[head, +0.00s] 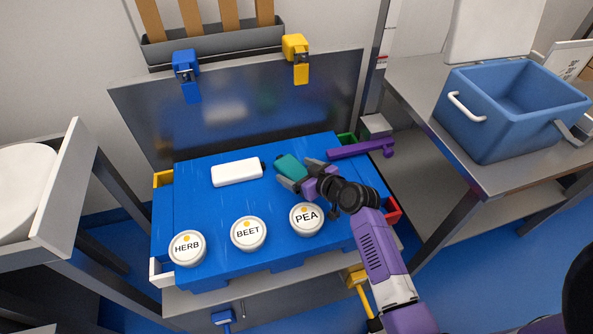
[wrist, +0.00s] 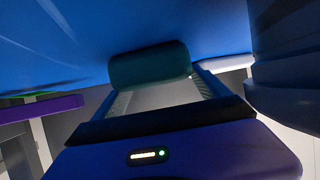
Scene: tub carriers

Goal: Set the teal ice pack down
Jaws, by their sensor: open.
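The teal ice pack (head: 291,167) lies on the blue mat (head: 213,205) on the bench, near the back right of the mat. My gripper (head: 299,173) is low over the mat with its fingers on either side of the pack's near end. In the wrist view the pack (wrist: 150,65) sits at the tips of the spread fingers, against the blue surface. The gripper (wrist: 155,92) is open. The gripper hides part of the pack's near end in the head view.
A white block (head: 237,172) lies left of the pack. Tubs marked HERB (head: 187,249), BEET (head: 248,233) and PEA (head: 306,219) stand along the mat's front. A purple bar (head: 360,150) lies behind my gripper. A blue tub (head: 480,125) stands on the right table.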

